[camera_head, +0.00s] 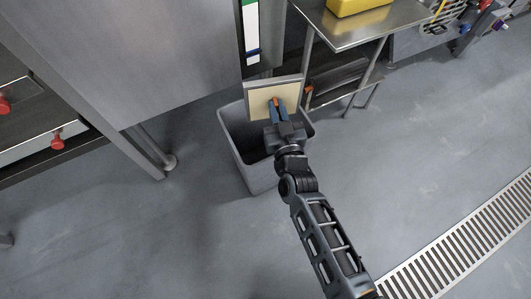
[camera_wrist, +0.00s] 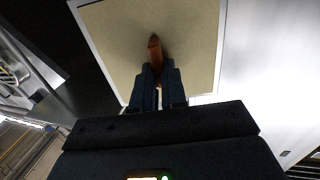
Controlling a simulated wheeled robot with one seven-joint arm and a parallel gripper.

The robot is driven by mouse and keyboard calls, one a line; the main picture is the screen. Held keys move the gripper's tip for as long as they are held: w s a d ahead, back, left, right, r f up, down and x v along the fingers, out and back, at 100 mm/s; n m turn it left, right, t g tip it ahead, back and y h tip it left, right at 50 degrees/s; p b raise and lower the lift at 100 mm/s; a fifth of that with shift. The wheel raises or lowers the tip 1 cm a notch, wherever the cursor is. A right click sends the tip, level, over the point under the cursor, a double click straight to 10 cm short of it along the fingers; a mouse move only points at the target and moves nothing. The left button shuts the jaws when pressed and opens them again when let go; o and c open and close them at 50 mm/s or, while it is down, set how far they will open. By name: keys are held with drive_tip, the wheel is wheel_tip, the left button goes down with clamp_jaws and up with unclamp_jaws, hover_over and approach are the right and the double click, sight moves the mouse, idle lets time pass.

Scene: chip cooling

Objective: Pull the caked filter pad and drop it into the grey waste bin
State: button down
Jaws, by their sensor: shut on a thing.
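The filter pad (camera_head: 260,100) is a flat tan square with a pale frame. It is held tilted over the open top of the grey waste bin (camera_head: 246,173), near the bin's back rim. My gripper (camera_head: 277,106) is shut on an orange-brown tab on the pad's face. In the wrist view the pad (camera_wrist: 110,38) fills the upper middle, with the tab between the fingers of my gripper (camera_wrist: 157,72). The visible bin interior is dark, and I cannot tell whether anything lies in it. The pad and gripper hide part of the bin's opening.
A large steel cabinet (camera_head: 130,50) stands left of the bin, with its leg (camera_head: 155,155) close by. A steel table (camera_head: 350,25) with a yellow container (camera_head: 358,4) stands behind at the right. A floor drain grate (camera_head: 460,245) lies lower right. The floor between is clear.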

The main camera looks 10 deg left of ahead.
wheel_tip(320, 180, down, 4)
drive_tip(key=b, duration=0.3)
drive_tip(key=shift+f+b, duration=0.25)
drive_tip(key=shift+b, duration=0.1)
drive_tip(key=c, duration=1.1)
unclamp_jaws()
drive_tip(key=p+v, duration=0.2)
drive_tip(key=v, duration=0.5)
drive_tip(key=shift+s, duration=0.4)
drive_tip(key=shift+d, duration=0.1)
